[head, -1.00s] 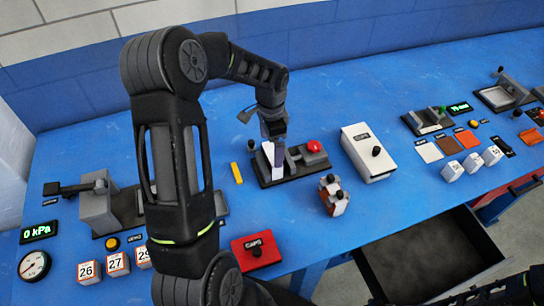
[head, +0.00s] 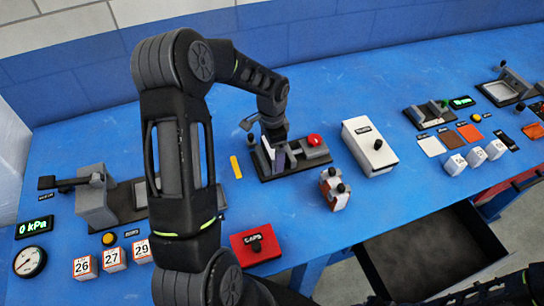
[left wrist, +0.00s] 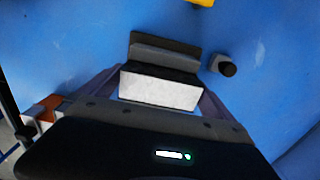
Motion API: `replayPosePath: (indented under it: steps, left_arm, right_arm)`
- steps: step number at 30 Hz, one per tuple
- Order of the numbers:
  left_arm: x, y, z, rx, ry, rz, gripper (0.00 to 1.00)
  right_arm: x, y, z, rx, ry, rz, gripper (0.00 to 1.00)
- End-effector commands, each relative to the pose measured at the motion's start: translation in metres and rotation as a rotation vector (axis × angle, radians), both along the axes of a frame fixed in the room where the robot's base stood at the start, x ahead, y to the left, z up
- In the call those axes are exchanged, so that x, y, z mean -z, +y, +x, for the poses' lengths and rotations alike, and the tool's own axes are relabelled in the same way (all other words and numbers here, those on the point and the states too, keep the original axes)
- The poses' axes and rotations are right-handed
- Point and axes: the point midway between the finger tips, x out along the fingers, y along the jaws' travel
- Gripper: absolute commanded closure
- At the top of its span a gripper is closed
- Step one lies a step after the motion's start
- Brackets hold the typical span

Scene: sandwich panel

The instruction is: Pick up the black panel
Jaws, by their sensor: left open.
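My right gripper is not in view.
Numbered cubes (head: 115,258) are at the front left. A dark open drawer (head: 430,260) juts out below the bench's front edge. Bare blue bench lies behind the fixture.

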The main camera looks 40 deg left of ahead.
Motion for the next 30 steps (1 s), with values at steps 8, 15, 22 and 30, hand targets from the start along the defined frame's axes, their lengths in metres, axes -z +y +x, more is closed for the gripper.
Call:
replayPosePath:
  steps: [8,15,22,30]
  left_arm:
    - [0.0205,0.0003,0.0002,0.001,-0.001,0.001,0.0]
    - [0.0199,0.0004,0.0001,0.001,-0.001,0.001,0.0]
    - [0.0198,0.0004,0.0001,0.001,-0.001,0.001,0.0]
    - [0.0198,0.0004,0.0001,0.001,-0.001,0.001,0.19]
  right_arm:
    - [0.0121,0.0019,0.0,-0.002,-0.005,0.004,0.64]
    - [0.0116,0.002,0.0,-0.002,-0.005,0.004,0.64]
    - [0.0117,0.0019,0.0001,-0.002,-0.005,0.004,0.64]
    - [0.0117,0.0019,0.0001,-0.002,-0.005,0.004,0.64]
